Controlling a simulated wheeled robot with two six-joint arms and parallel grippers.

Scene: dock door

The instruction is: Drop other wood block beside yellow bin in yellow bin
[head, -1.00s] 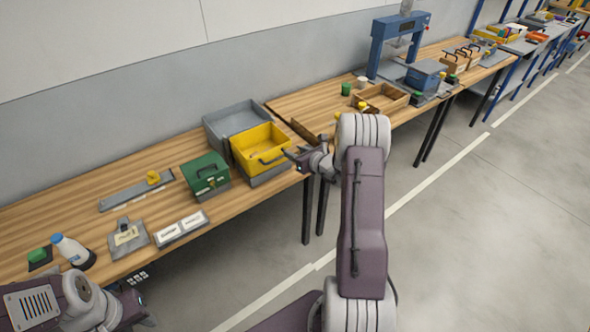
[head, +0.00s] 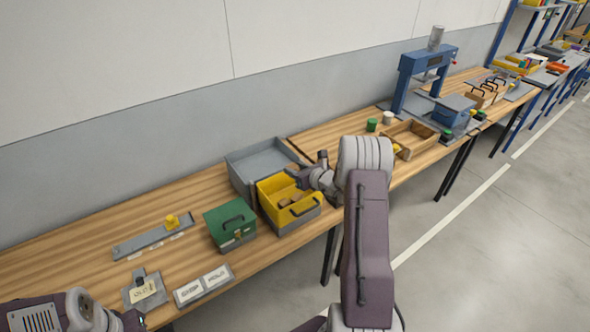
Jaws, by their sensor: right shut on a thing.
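The yellow bin (head: 268,208) stands at the front edge of the wooden table, beside the grey bin. A brownish wood block (head: 286,201) shows inside it, near the front wall. My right gripper (head: 302,180) is over the back right part of the yellow bin, with its fingers pointing left. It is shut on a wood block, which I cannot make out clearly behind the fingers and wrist. My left gripper (head: 134,320) is low at the left bottom corner, away from the bin; its fingers are barely visible.
A grey bin (head: 250,160) stands behind the yellow bin. A green box (head: 229,224) with a handle is close on its left. A grey rail with a yellow piece (head: 172,221) and label plates (head: 204,284) lie further left. A wooden tray (head: 425,139) is to the right.

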